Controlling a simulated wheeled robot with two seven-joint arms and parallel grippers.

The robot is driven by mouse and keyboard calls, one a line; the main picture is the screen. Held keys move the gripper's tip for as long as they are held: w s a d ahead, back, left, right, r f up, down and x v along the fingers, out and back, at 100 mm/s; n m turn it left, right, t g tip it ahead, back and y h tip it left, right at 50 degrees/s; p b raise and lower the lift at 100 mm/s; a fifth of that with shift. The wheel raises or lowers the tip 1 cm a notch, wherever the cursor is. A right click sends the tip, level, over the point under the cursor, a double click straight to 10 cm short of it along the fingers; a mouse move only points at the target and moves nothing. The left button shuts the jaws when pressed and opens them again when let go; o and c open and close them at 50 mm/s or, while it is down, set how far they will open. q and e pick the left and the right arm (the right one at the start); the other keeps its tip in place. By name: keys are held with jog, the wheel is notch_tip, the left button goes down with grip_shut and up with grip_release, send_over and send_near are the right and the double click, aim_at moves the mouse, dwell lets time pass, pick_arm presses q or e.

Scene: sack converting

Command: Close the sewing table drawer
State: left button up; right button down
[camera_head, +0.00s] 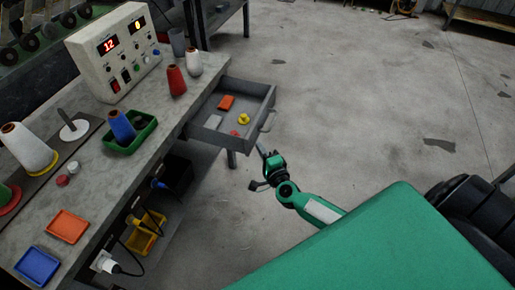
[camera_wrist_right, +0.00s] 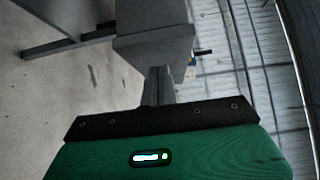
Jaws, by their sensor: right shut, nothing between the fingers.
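The sewing table drawer (camera_head: 262,112) is pulled out from the right side of the grey sewing table (camera_head: 165,107). Its handle (camera_head: 268,122) is on the outer front face. Inside lie an orange block, a yellow piece, a grey piece and small red bits. My right gripper (camera_head: 260,147) is shut and empty, just outside the drawer front near its lower corner in the head view. In the right wrist view the narrow shut fingers (camera_wrist_right: 158,84) point at a grey box-like part, which looks like the drawer (camera_wrist_right: 153,45). Contact cannot be told. My left gripper is not in view.
On the table stand a control box (camera_head: 112,52), thread cones (camera_head: 176,80), a green tray (camera_head: 131,137), an orange tray (camera_head: 67,226) and a blue tray (camera_head: 38,265). A yellow bin (camera_head: 146,236) sits below. The concrete floor (camera_head: 350,90) right of the drawer is clear.

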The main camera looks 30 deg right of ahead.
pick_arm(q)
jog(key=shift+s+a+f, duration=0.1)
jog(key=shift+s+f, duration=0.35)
pick_arm(e)
jog(key=shift+w+a, duration=0.5)
jog(key=shift+w, duration=0.05)
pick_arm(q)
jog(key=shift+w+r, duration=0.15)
pick_arm(e)
jog(key=shift+a, duration=0.1)
